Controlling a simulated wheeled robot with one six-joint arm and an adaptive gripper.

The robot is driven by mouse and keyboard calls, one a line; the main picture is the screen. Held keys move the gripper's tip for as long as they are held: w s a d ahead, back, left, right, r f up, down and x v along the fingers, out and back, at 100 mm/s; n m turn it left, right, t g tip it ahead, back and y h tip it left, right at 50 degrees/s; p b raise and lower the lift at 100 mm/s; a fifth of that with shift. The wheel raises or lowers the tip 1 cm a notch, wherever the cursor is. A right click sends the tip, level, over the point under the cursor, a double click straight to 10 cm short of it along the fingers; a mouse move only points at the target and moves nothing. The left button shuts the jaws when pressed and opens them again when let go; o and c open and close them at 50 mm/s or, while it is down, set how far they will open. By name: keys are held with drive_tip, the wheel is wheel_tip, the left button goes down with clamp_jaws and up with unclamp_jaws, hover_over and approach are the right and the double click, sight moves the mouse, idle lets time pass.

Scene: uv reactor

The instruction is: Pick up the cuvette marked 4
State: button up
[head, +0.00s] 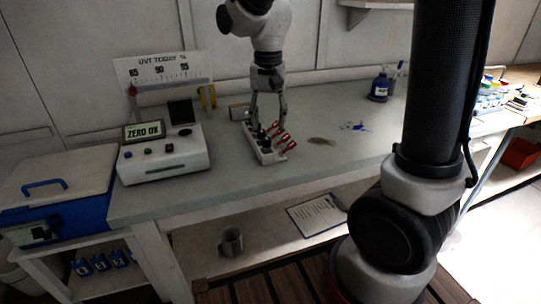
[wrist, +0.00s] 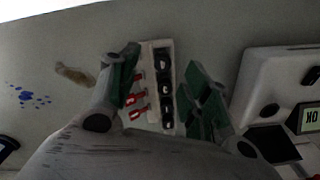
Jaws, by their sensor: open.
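A narrow white rack (head: 250,140) stands on the bench, holding a row of several dark-capped cuvettes (head: 262,134). Red tags (head: 282,141) stick out along one side of it. In the wrist view the rack (wrist: 153,52) runs upright in the picture, with the dark caps (wrist: 166,88) in a column and the red tags (wrist: 137,98) on its left. Pale marks show on the caps, but I cannot read which is 4. My gripper (head: 269,112) is open and points down at the rack. In the wrist view its green-padded fingers (wrist: 161,62) are apart, one on each side of the row.
A white meter reading "ZERO OK" (head: 143,130) stands left of the rack. A brownish smear (head: 321,141) and blue spots (head: 354,127) lie to the right. A blue bottle (head: 380,87) stands at the back. The bench front is clear.

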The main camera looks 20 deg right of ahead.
sight(266, 139)
drive_tip(key=shift+f+m, duration=0.2)
drive_tip(key=shift+m, duration=0.3)
drive_tip(key=f, duration=0.7)
drive_tip(key=shift+w+a+f, duration=0.15)
drive_tip(key=shift+w+f, duration=0.15)
drive_tip(key=shift+w, duration=0.1)
drive_tip(key=shift+c, duration=0.2)
drive_tip(key=c, duration=1)
